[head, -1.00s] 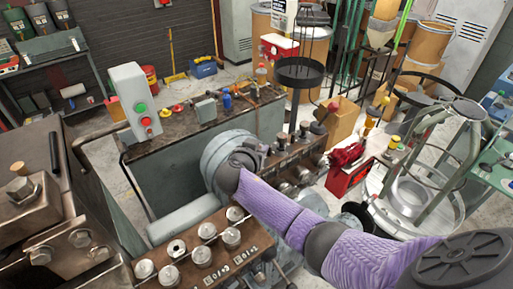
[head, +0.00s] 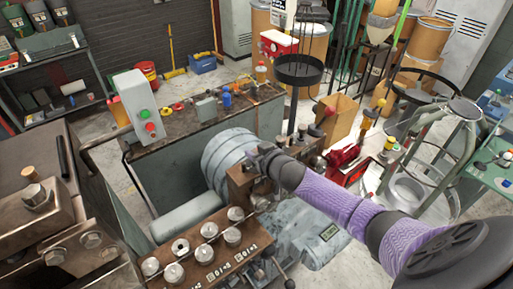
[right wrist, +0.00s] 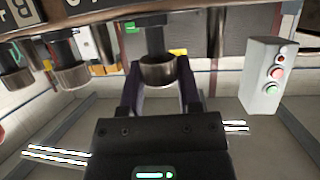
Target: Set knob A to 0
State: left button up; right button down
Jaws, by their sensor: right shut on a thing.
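A round metal knob (right wrist: 158,70) on a dark shaft sits between the two fingers of my right gripper (right wrist: 160,88) in the right wrist view. The right gripper is shut on it. Several other silver knobs (head: 232,236) stand in rows on the panel. I cannot read which knob is marked A or what setting the gripped one shows. My left gripper is not in view.
Other hanging knobs (right wrist: 72,76) are left of the gripped one in the wrist view. A grey button box (head: 136,105) stands on the bench behind the panel. A large grey drum (head: 225,155) is close to my right gripper. A round stand (head: 300,69) rises behind.

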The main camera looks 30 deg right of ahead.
jog(key=n+y+b, duration=0.1)
jog(key=n+y, duration=0.2)
jog(key=shift+d, duration=0.2)
jog(key=n+g+y+b, duration=0.1)
jog(key=n+y+b, duration=0.2)
jog(key=y, duration=0.1)
jog(key=shift+f+g, duration=0.1)
jog(key=shift+g, duration=0.3)
jog(key=shift+a+n+g+y+b, duration=0.1)
jog(key=shift+n+g+y+b, duration=0.4)
jog(key=shift+n+y+b, duration=0.4)
jog(key=shift+c, duration=1.4)
grip_release()
jog(key=v, duration=1)
